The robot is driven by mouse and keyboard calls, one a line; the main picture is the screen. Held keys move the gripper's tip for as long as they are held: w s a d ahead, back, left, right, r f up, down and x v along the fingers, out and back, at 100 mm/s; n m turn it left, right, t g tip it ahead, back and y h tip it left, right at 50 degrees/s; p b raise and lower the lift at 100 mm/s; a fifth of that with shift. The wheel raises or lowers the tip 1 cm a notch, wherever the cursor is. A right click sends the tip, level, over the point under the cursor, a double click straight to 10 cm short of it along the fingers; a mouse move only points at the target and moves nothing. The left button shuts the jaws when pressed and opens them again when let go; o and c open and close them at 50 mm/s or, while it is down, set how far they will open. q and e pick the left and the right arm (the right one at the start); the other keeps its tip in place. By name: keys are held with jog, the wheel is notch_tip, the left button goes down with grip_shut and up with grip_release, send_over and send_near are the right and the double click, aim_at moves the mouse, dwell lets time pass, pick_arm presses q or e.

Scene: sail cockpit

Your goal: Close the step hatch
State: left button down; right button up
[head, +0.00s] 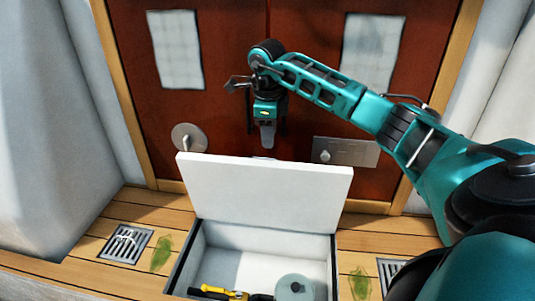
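The step hatch lid (268,193) is a white panel standing raised, tilted up at the back of an open compartment (222,262) in the wooden step. My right gripper (267,140) points down just above and behind the lid's top edge, near its middle. Its lower end is close to the edge, and I cannot tell whether they touch. Its fingers are small and dark against the door, so their opening is unclear. My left gripper is not in view.
In the compartment lie a yellow and black tool (232,294) and a grey-green round object (294,289). Red-brown doors (235,45) stand behind. Drain grates (125,244) and green leaf-like patches (161,253) flank the hatch. White walls rise at both sides.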

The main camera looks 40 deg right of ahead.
jog(key=f, duration=0.4)
jog(key=f+b, duration=0.1)
jog(key=f, duration=0.1)
jog(key=shift+w+d+f, duration=0.25)
jog(key=shift+w+d, duration=0.05)
jog(key=shift+w, duration=0.05)
grip_shut()
dwell(1.1)
